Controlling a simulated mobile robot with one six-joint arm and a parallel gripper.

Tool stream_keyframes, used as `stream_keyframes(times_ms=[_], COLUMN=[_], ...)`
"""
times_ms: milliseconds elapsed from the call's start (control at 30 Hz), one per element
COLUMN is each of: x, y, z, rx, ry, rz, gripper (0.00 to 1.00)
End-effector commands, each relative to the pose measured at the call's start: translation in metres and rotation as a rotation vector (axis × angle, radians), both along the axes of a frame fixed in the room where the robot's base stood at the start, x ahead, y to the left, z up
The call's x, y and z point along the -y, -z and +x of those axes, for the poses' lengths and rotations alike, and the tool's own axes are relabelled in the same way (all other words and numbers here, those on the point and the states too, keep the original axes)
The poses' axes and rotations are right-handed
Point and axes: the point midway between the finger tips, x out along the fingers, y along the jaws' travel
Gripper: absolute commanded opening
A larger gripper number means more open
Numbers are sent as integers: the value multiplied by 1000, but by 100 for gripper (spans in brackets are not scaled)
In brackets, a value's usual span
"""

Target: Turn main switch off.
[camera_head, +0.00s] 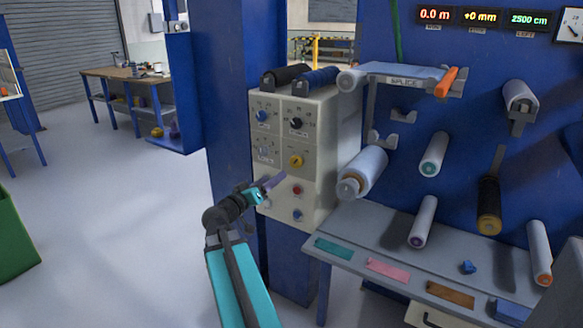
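A beige control panel (283,215) stands at the middle, on the front of a blue cabinet. It carries several knobs: a blue knob (261,115), a black knob (296,123), a blue-grey knob above the LOFT label (263,150), a yellow knob (296,161), a red knob (297,190) and a lower blue knob (297,214). The labels are too small to tell which is the main switch. My gripper (272,183) is in front of the panel's lower left, below the yellow knob and left of the red one. Whether it touches the panel or is open cannot be told.
To the right, a grey shelf (345,228) juts out below several film rollers on a blue wall. A large film roll (362,172) sits close right of the panel. A green bin (14,240) is at far left. The floor left of my arm is clear.

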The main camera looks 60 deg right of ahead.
Motion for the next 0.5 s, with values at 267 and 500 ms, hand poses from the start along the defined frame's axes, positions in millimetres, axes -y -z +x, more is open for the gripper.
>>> stream_keyframes(times_ms=[267, 500], x=[2, 19], y=[1, 1], z=[0, 0], rx=[-1, -1], ry=[1, 4], rz=[2, 3], gripper=[58, 58])
